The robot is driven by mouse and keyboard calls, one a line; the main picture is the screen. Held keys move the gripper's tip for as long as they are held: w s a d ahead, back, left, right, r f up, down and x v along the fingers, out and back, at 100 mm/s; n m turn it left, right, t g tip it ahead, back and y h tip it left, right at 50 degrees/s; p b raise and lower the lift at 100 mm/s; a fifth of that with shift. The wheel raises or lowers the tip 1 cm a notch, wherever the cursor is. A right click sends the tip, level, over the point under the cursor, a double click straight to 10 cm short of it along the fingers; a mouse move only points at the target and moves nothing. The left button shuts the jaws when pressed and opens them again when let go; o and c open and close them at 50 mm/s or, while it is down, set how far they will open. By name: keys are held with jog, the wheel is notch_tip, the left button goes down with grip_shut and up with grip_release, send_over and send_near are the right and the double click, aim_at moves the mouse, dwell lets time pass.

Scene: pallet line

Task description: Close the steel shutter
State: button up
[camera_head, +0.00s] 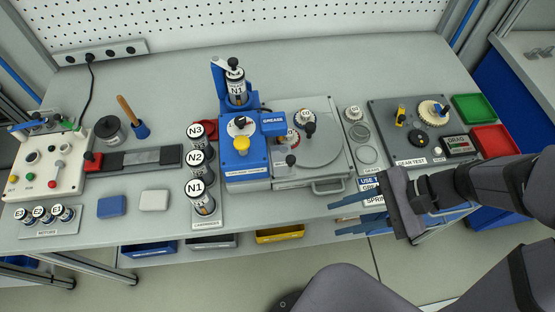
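A steel housing (337,160) with a round plate (318,147) stands to the right of the blue grease unit (243,150). A bar handle (328,186) sits at its front edge. I cannot tell for certain which part is the steel shutter or how far it is open. My gripper (334,218) is at the table's front edge, in front of and slightly right of the handle. Its two blue fingers point left, are spread apart, and have nothing between them. It is apart from the handle and covers part of some labels.
Knobs with dark grips (309,129) rise from the housing. The gear test board (412,131), a green tray (474,108) and a red tray (494,140) stand right. Labelled canisters (203,197) stand left of the grease unit.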

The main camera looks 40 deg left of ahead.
aim_at(292, 164)
jog(key=w+a+m+y+b, duration=0.1)
jog(key=a+y, duration=0.1)
jog(key=a, duration=0.2)
jog(key=w+a+r+m+y+b, duration=0.1)
jog(key=w+a+m+y, duration=0.1)
jog(key=a+y, duration=0.1)
jog(key=w+a+r+m+y+b, duration=0.1)
jog(key=a+m+y, duration=0.1)
jog(key=a, duration=0.3)
jog(key=shift+w+r+g, duration=0.15)
jog(key=shift+r+g, duration=0.1)
jog(key=shift+g, duration=0.15)
jog(key=shift+w+a+f+m+y, duration=0.1)
jog(key=shift+w+a+m+y, duration=0.05)
jog(key=shift+a+m+y, duration=0.75)
jog(key=shift+d, duration=0.1)
jog(key=shift+p+x, duration=1.1)
jog(key=shift+x, duration=2.55)
jog(key=shift+d, duration=0.1)
jog(key=shift+c, duration=0.7)
